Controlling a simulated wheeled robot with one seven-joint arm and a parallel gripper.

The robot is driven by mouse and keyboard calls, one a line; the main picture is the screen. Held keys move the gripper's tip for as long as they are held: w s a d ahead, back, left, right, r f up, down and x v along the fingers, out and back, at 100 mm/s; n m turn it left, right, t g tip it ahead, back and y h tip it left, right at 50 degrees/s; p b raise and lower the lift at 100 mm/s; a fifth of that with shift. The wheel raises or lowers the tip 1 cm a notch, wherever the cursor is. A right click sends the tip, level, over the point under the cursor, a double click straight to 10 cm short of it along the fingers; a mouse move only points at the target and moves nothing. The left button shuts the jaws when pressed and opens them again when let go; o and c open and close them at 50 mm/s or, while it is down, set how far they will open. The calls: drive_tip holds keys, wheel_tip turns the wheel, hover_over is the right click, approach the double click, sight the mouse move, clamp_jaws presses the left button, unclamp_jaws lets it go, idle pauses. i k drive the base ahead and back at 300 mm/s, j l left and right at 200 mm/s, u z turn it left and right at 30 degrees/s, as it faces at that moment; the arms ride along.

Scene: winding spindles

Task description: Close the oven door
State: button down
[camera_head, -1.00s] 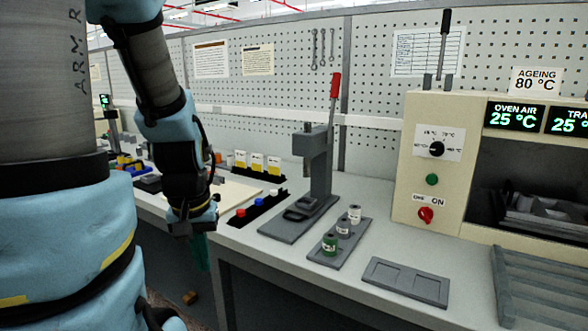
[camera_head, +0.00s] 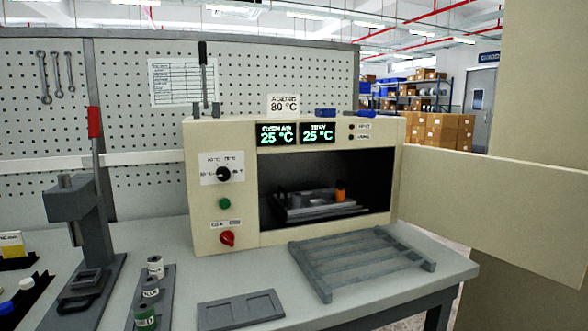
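The cream oven (camera_head: 222,190) stands on the grey bench, with its dark chamber open to the front. Its door (camera_head: 500,205) is swung wide open, hinged at the right side of the opening, and reaches out to the right past the bench. Inside the chamber is a grey tray (camera_head: 320,207) with an orange-and-dark item and other small parts on it. Two green displays both read 25 °C. My gripper and arm are not in view.
A grey slatted rack (camera_head: 360,262) lies on the bench before the oven. A flat grey tray (camera_head: 240,311), labelled spools (camera_head: 152,290) and a red-handled press (camera_head: 85,225) stand to its left. A tall beige surface (camera_head: 540,80) fills the far right.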

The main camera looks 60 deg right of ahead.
sight(533, 217)
drive_tip(key=z, duration=1.65)
drive_tip(key=j, duration=0.1)
